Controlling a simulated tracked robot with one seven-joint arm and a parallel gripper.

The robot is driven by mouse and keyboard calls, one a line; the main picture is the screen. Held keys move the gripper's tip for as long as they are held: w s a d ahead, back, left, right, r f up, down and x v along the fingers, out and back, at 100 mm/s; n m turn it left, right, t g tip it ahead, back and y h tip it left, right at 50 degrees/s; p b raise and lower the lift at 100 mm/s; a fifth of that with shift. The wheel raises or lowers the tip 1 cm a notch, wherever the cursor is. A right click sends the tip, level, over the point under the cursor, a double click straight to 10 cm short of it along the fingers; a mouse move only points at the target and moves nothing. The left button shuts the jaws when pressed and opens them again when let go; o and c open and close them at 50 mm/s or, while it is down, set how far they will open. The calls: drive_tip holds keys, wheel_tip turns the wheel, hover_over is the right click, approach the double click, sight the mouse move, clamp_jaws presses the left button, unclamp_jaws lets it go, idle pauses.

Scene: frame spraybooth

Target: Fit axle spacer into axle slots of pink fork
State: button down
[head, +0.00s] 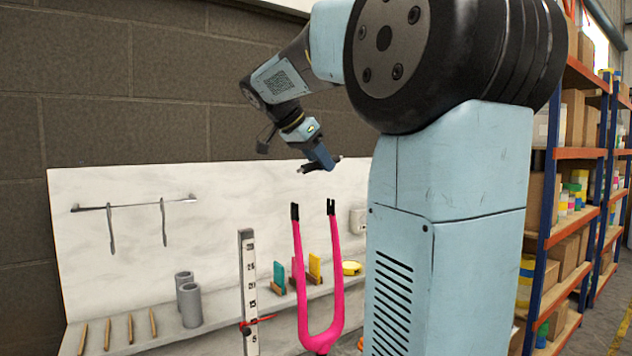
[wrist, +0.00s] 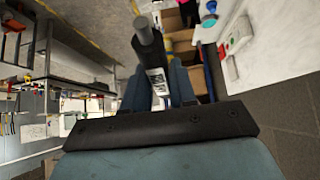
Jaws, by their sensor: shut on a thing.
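The pink fork (head: 338,290) stands upright in the head view, its two legs pointing up and ending in dark slotted tips. My gripper (head: 321,160) is above those tips and a little apart from them. It is shut on the axle spacer (head: 307,168), a dark rod held crosswise and slightly tilted, with its ends sticking out on both sides. The slots are too small in the picture to see in detail.
A pale bench with a backboard (head: 150,240) stands behind the fork. An upright measuring post (head: 248,290) is left of the fork. Grey cylinders (head: 190,305), coloured blocks and a yellow tape (head: 352,267) sit on the bench. Shelving (head: 560,210) stands at right.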

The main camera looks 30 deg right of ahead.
drive_tip(key=s+a+r, duration=0.2)
drive_tip(key=s+r, duration=0.1)
drive_tip(key=s, duration=0.4)
drive_tip(key=w+d+f+y, duration=0.1)
drive_tip(key=w+d+f, duration=0.1)
drive_tip(key=w, duration=0.4)
drive_tip(key=w+d+f+y, duration=0.1)
drive_tip(key=w+f, duration=0.1)
drive_tip(key=w, duration=0.5)
drive_tip(key=shift+d+f+y, duration=0.3)
drive_tip(key=shift+d+f, duration=0.05)
drive_tip(key=shift+f, duration=0.05)
drive_tip(key=shift+f, duration=2.9)
drive_tip(key=shift+s+f, duration=0.1)
drive_tip(key=shift+f, duration=1.5)
drive_tip(key=c, duration=0.8)
unclamp_jaws()
drive_tip(key=v, duration=1.3)
drive_tip(key=shift+a+r, duration=0.25)
